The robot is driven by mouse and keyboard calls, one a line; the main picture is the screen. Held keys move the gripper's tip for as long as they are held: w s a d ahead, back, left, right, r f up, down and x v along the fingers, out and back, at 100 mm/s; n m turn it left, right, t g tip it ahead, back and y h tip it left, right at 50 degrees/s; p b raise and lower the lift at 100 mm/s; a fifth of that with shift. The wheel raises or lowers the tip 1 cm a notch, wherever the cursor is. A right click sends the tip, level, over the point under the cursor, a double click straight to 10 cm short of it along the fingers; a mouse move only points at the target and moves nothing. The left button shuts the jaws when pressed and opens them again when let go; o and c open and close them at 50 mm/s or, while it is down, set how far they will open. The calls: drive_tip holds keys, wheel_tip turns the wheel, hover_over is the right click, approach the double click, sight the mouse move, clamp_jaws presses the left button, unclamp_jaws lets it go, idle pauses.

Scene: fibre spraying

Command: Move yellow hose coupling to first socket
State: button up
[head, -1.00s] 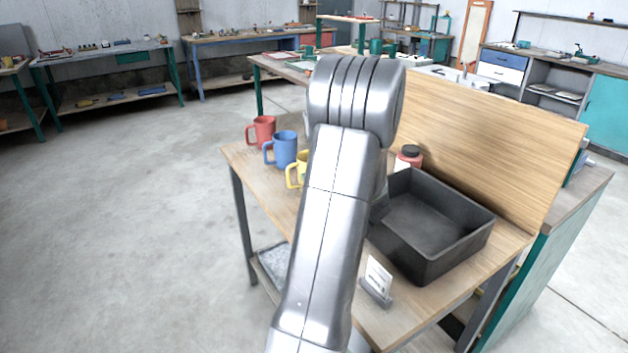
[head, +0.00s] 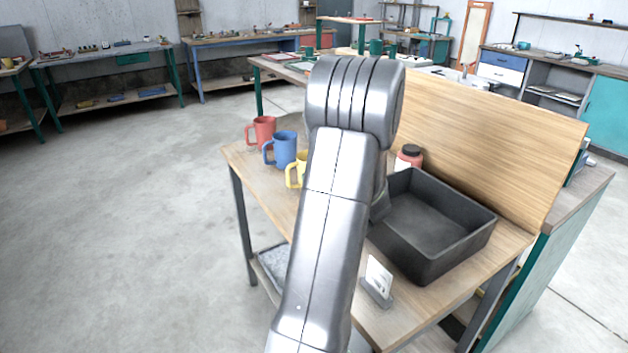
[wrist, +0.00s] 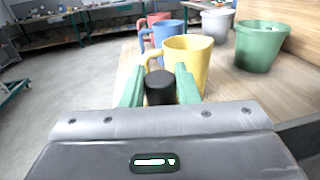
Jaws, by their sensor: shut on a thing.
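My gripper (wrist: 160,82) shows in the wrist view as two green fingers. It is shut on a short black cylinder (wrist: 160,90), which sits between the fingers. A yellow mug (wrist: 190,62) stands just beyond the fingers, its handle toward the left; I cannot tell if the cylinder touches it. In the head view the yellow mug (head: 293,175) is partly behind my arm, and my gripper is hidden there. I see nothing that is clearly a hose coupling or a socket.
A blue mug (head: 284,149) and a red mug (head: 262,131) stand in a row on the wooden table (head: 262,178). A black open bin (head: 440,260), a dark-lidded jar (head: 410,155) and a small card stand (head: 377,280) are at right.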

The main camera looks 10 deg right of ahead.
drive_tip(key=shift+f+b, duration=0.65)
drive_tip(key=shift+f, duration=0.05)
drive_tip(key=o, duration=1.1)
drive_tip(key=shift+o, duration=0.2)
wheel_tip(320, 180, up, 10)
drive_tip(key=shift+r+p, duration=0.1)
drive_tip(key=shift+p, duration=0.2)
wheel_tip(320, 180, down, 10)
drive_tip(key=shift+f, duration=0.2)
drive_tip(key=shift+r, duration=0.55)
drive_tip(key=shift+f, duration=0.1)
